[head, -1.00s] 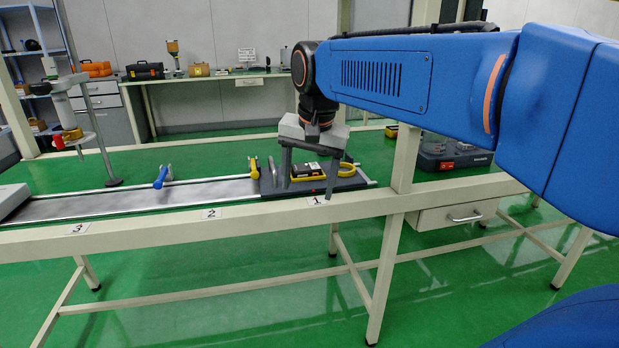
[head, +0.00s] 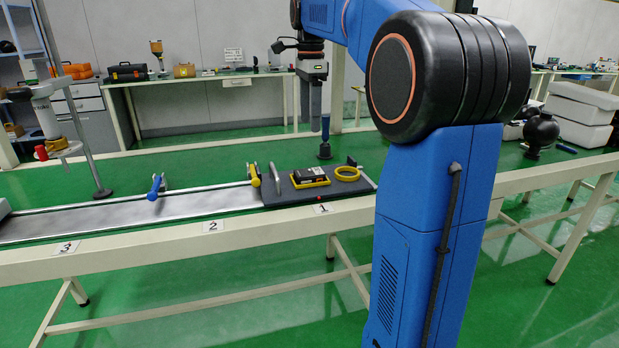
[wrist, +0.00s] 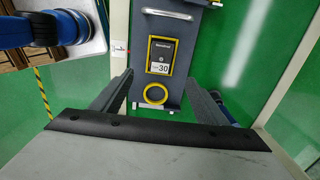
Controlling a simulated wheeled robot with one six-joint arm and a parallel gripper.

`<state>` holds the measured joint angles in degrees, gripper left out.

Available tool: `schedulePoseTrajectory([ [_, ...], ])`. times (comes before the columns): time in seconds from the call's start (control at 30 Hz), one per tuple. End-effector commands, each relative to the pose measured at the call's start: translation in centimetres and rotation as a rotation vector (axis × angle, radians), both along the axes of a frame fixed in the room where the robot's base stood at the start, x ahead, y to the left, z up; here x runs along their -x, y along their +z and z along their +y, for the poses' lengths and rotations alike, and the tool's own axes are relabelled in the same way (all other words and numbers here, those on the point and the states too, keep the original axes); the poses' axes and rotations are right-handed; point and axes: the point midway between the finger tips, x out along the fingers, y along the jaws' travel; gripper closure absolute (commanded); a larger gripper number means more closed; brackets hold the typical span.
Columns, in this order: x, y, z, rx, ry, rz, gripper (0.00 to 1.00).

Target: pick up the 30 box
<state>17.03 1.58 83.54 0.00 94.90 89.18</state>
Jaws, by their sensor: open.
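The 30 box (wrist: 161,52) is a dark box with a white label reading 30, lying inside a yellow frame. In the head view, the box (head: 311,175) lies on the dark grey tray (head: 279,198) near the label 1. A yellow ring (head: 347,174) lies beside it. In the wrist view, the ring (wrist: 155,94) is nearer to my gripper than the box. My gripper (wrist: 160,80) is open, its two fingers apart with nothing held. It is above and away from the box.
The tray sits on a metal rail (head: 122,212) along the green-topped bench. A grey handle (head: 275,178) and a yellow clamp (head: 254,175) stand at the tray's left end. A blue post (head: 325,135) stands behind the tray. A stand (head: 78,135) rises at the left.

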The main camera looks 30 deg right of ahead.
Motion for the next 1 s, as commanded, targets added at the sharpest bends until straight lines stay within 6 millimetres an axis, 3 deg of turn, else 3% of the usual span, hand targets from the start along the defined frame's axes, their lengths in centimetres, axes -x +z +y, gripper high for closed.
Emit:
schedulePoseTrajectory([
  [0.5,0.1,-9.0,0.1,-0.001,0.003,0.002,0.33],
  [0.83,0.0,-11.3,0.0,0.0,0.003,0.001,0.33],
  [1.0,-0.3,-13.6,0.0,-0.001,0.003,0.002,0.33],
])
